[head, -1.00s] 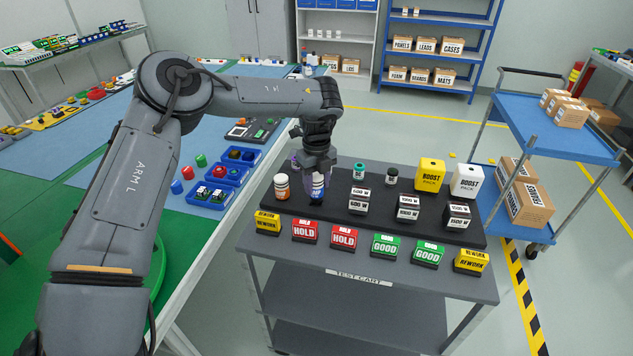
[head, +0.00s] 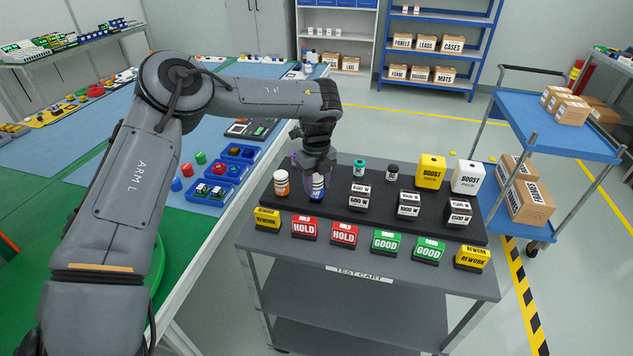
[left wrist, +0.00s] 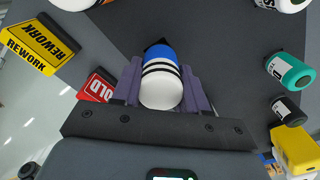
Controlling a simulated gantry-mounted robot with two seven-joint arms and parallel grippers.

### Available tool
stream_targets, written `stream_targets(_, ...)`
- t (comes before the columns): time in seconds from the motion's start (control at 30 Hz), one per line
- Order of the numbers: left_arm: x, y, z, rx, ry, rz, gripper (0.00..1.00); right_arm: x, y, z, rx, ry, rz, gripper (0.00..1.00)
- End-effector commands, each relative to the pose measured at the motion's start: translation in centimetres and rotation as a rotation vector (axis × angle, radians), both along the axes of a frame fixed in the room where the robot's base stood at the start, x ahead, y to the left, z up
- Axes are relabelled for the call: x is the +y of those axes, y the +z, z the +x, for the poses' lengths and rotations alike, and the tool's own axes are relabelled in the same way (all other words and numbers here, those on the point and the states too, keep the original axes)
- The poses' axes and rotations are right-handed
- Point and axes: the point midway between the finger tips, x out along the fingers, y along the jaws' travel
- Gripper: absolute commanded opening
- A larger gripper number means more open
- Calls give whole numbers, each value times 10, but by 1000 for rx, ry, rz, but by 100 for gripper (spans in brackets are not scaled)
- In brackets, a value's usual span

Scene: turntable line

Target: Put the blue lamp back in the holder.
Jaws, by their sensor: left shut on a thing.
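The blue lamp (head: 317,188) is a small cylinder with blue and white bands, at the left end of the black raised board on the test cart. My left gripper (head: 316,182) comes down over it from above and is shut on it. In the left wrist view the lamp (left wrist: 161,80) stands between the two purple fingers of the gripper (left wrist: 160,92), white end nearest the camera. A small dark shape (left wrist: 155,44) shows at its far end, perhaps the holder; I cannot tell whether the lamp is seated in it. My right gripper is out of view.
A white jar with an orange band (head: 281,184) stands close left of the lamp. A teal-capped jar (head: 359,169), a dark jar (head: 392,174) and several labelled boxes stand to the right. A red HOLD block (head: 304,229) and other coloured blocks line the cart's front.

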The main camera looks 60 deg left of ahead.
Motion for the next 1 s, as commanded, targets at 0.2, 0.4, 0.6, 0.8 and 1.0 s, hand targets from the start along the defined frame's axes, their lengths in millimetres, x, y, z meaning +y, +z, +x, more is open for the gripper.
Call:
stream_targets(0.2,0,-5,0,0,0,0,2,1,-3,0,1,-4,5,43)
stream_targets(0.4,0,-9,0,0,0,0,2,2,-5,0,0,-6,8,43)
stream_targets(0.6,0,-11,0,-1,0,0,51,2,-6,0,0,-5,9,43)
stream_targets(0.8,0,-11,0,0,0,0,73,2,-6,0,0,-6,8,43)
stream_targets(1.0,0,-11,0,0,0,0,73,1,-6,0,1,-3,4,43)
